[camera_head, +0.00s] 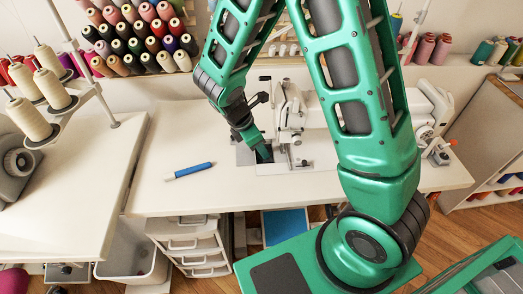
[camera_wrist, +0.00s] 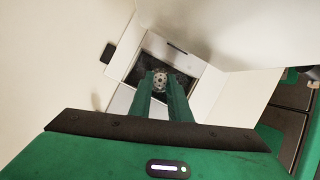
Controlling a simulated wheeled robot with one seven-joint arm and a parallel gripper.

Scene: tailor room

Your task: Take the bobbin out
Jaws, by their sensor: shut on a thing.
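The bobbin (camera_wrist: 160,81) shows as a small round metal disc with holes in the wrist view, between the tips of my gripper (camera_wrist: 160,88). The gripper's two green fingers are shut on it. Behind it is the dark rectangular opening (camera_wrist: 187,64) of the white sewing machine. In the head view my gripper (camera_head: 263,153) points down at the left side of the sewing machine (camera_head: 291,112), at its bed on the table. The bobbin is too small or hidden to see there. I cannot tell how far it is out of the opening.
A blue marker (camera_head: 190,171) lies on the white table (camera_head: 165,195), left of my gripper. The machine's needle head stands close on the gripper's right. A thread stand with cream cones (camera_head: 52,88) is at far left. The table's front left area is clear.

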